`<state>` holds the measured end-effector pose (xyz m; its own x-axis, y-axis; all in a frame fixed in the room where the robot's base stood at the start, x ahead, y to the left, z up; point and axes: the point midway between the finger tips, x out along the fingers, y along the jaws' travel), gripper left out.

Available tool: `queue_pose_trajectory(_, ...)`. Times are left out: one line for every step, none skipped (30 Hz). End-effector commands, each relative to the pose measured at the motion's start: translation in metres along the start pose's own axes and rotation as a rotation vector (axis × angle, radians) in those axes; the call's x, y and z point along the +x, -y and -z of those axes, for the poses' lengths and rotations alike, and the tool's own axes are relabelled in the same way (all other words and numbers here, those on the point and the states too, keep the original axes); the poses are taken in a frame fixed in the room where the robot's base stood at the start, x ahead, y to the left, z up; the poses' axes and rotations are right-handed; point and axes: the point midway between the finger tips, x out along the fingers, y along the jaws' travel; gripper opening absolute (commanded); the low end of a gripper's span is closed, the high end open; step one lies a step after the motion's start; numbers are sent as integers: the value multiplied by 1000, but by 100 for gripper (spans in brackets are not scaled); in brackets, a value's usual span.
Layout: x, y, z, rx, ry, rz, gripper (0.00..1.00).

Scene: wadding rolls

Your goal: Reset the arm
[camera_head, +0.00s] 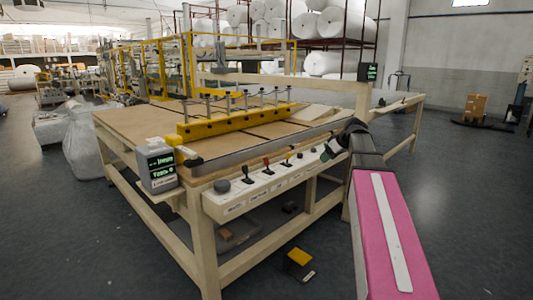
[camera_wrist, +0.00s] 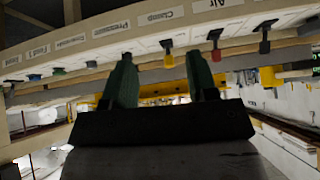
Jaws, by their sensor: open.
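My pink arm (camera_head: 390,230) reaches in from the lower right of the head view. My gripper (camera_head: 327,152) is small there, near the right part of the white control panel (camera_head: 235,204) on the table's front. In the wrist view my gripper (camera_wrist: 160,56) shows two dark green fingers spread apart, with nothing held between them. A yellow-tipped lever (camera_wrist: 168,56) on the panel appears between the fingertips; I cannot tell the distance. The panel's labels, including Clamp and Air, read upside down in the wrist view.
A red lever (camera_head: 267,163) and a black knob (camera_head: 222,186) stand on the panel. The table (camera_head: 150,118) carries a yellow clamp bar (camera_head: 215,127). A display box (camera_head: 158,165) stands at its left corner. A yellow-topped pedal (camera_head: 299,258) lies on the open floor.

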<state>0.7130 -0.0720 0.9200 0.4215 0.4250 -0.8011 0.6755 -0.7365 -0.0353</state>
Motion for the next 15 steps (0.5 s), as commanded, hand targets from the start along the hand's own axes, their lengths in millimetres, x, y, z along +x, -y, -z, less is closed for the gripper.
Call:
queue_pose_trajectory(5,3,-5,10,8,1,53)
queue_pose_trajectory(9,5,-8,20,15,1,53)
queue_pose_trajectory(14,7,-12,33,23,2,53)
queue_pose_trajectory(17,8,-15,41,30,2,53)
queue_pose_trajectory(21,11,-19,52,38,1,53)
queue_pose_trajectory(26,13,-24,67,48,1,53)
queue_pose_trajectory(30,16,-28,77,56,1,53)
queue_pose_trajectory(36,18,-32,91,65,1,53)
queue_pose_trajectory(42,21,-38,106,78,-1,53)
queue_pose_trajectory(47,24,-43,121,88,-2,53)
queue_pose_trajectory(52,27,-48,134,98,-3,53)
queue_pose_trajectory(60,32,-56,157,114,-5,53)
queue_pose_trajectory(66,36,-62,173,127,-7,53)
queue_pose_trajectory(73,40,-69,192,141,-9,53)
queue_pose_trajectory(82,47,-80,220,164,-13,53)
